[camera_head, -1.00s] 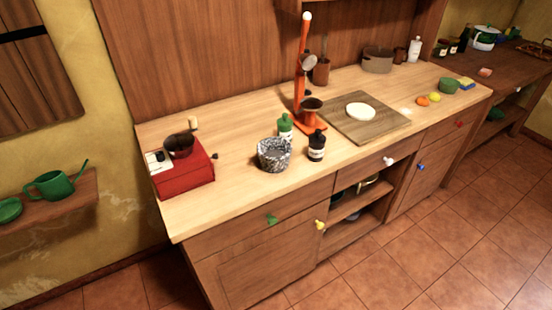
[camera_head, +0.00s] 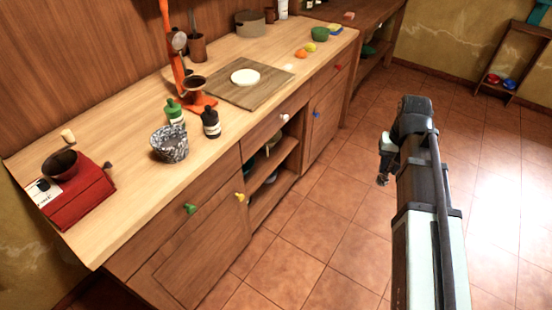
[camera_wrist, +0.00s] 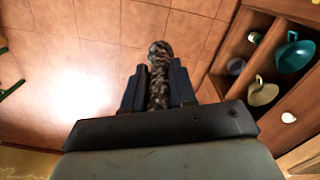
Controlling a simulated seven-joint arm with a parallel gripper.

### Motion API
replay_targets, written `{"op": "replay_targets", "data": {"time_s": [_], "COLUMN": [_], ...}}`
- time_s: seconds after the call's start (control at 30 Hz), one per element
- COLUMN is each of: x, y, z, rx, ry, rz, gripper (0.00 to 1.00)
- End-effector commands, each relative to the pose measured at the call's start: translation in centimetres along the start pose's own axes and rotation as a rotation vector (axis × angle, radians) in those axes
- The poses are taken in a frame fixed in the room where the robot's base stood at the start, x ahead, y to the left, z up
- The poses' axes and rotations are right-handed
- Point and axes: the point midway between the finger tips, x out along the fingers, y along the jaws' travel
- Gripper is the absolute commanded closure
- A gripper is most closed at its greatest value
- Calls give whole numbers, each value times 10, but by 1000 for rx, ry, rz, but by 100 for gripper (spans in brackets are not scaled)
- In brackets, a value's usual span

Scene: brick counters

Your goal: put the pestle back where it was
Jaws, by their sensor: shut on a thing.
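My gripper (camera_wrist: 157,88) is shut on the pestle (camera_wrist: 160,60), a speckled grey-brown stone rod with a rounded end, held between the two dark fingers and pointing away from the wrist. In the head view my arm stands at the right, over the floor in front of the counter; the pestle is too small to make out clearly there. The speckled grey mortar (camera_head: 170,145) stands upright near the counter's front edge, well left of my arm. Its inside is only partly visible.
Close to the mortar stand a green bottle (camera_head: 175,113) and a dark bottle (camera_head: 211,123). A red grinder (camera_head: 76,195) is at the left, an orange stand (camera_head: 202,103) behind the bottles, and a wooden board (camera_head: 262,92) farther right. The floor around my arm is clear.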

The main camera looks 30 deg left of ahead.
Motion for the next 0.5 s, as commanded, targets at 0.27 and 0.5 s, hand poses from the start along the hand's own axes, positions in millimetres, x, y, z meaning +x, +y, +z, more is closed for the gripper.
{"op": "replay_targets", "data": {"time_s": [0.27, 0.5], "x": [-11, -22], "y": [-87, -160], "z": [-2, 4], "rx": [-138, -252], "ry": [1, 0], "rz": [0, 0], "gripper": [100, 100]}}
